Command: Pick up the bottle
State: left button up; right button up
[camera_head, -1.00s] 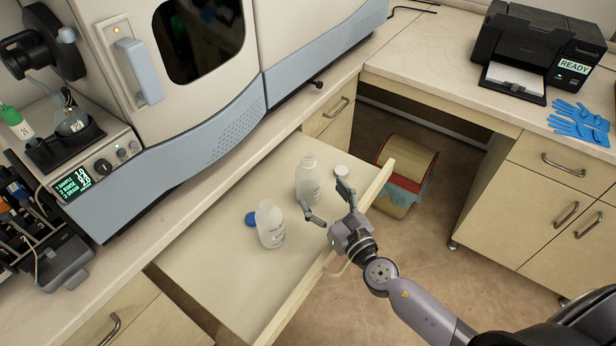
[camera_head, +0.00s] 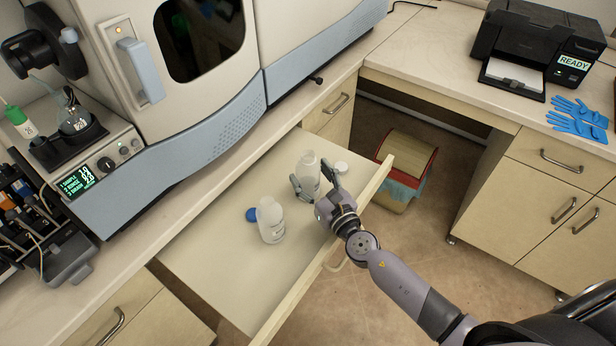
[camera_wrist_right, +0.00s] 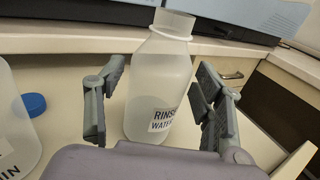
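A translucent white bottle (camera_head: 308,170) stands upright and uncapped in the open drawer. In the right wrist view the same bottle (camera_wrist_right: 162,80) carries a label reading "RINSE WATER". My right gripper (camera_head: 314,176) is open, with one finger on each side of this bottle. In the wrist view gaps show between the bottle and both fingers (camera_wrist_right: 160,100). A second translucent bottle (camera_head: 270,220) stands in the drawer to the left, and its edge shows in the wrist view (camera_wrist_right: 14,130). My left gripper is not in view.
The drawer (camera_head: 215,265) has a raised front panel. A blue cap (camera_head: 252,214) lies beside the second bottle, and a white cap (camera_head: 341,168) lies right of the first. The spectrometer (camera_head: 215,125) stands behind; a bin (camera_head: 405,170) is on the floor.

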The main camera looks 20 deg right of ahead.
jog(key=c, duration=1)
jog(key=shift+o, duration=0.2)
jog(key=shift+r, duration=0.2)
notch_tip(320, 180, up, 20)
jog(key=p, duration=1.5)
jog(key=shift+f+p, duration=0.15)
jog(key=shift+p, duration=0.15)
